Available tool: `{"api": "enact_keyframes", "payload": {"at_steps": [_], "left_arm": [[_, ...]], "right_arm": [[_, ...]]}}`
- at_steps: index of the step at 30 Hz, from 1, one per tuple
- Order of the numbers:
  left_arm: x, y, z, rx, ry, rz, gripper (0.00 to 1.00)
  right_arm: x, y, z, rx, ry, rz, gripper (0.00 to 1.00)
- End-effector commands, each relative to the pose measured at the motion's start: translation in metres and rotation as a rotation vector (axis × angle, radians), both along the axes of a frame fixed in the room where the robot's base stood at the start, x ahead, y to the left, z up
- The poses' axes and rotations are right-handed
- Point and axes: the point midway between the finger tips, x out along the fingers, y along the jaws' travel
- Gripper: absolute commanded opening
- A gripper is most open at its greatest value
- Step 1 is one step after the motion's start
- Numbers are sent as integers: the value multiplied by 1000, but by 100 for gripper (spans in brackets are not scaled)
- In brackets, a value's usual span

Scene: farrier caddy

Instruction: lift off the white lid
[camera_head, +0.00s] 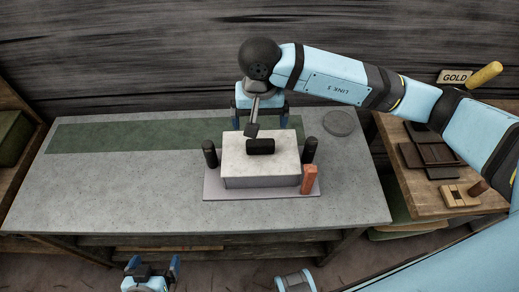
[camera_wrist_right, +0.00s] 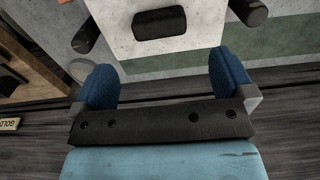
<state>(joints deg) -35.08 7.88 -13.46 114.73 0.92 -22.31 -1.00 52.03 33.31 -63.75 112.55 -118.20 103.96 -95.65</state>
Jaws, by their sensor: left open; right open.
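The white lid (camera_head: 235,150) sits on a grey box (camera_head: 262,182) on the bench, with a black handle (camera_head: 260,146) on its top. The lid also shows in the right wrist view (camera_wrist_right: 195,38), where its handle (camera_wrist_right: 160,22) lies at the top. My right gripper (camera_head: 259,108) is open above the far side of the lid, apart from the handle. Its two blue fingers show in the right wrist view (camera_wrist_right: 165,82) with nothing between them. My left gripper (camera_head: 152,268) is open and empty at the bottom, in front of the bench.
Black posts stand left (camera_head: 210,153) and right (camera_head: 309,150) of the box on a light base plate (camera_head: 225,192). A red-orange block (camera_head: 309,180) stands at its front right corner. A grey disc (camera_head: 339,122) lies behind. The bench's left side (camera_head: 100,185) is clear.

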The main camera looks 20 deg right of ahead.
Motion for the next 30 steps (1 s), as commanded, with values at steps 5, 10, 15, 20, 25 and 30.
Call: {"api": "enact_keyframes", "payload": {"at_steps": [5, 10, 15, 20, 25, 30], "left_arm": [[0, 1, 3, 4, -2, -1, 100], [-1, 1, 1, 6, 1, -1, 100], [-2, 2, 5, 9, 4, -3, 100], [-2, 1, 11, 8, 1, -3, 100], [-2, 1, 13, 7, -3, -4, 100], [-1, 1, 14, 5, -5, -3, 100]], "right_arm": [[-1, 0, -31, 1, 4, -1, 100], [0, 0, -44, 2, 2, -1, 100], [-1, -1, -62, 1, 6, -2, 100], [0, -1, -86, 2, 5, -2, 100], [1, -1, -96, 2, 1, -1, 100], [1, -2, -96, 2, 0, -1, 100]]}}
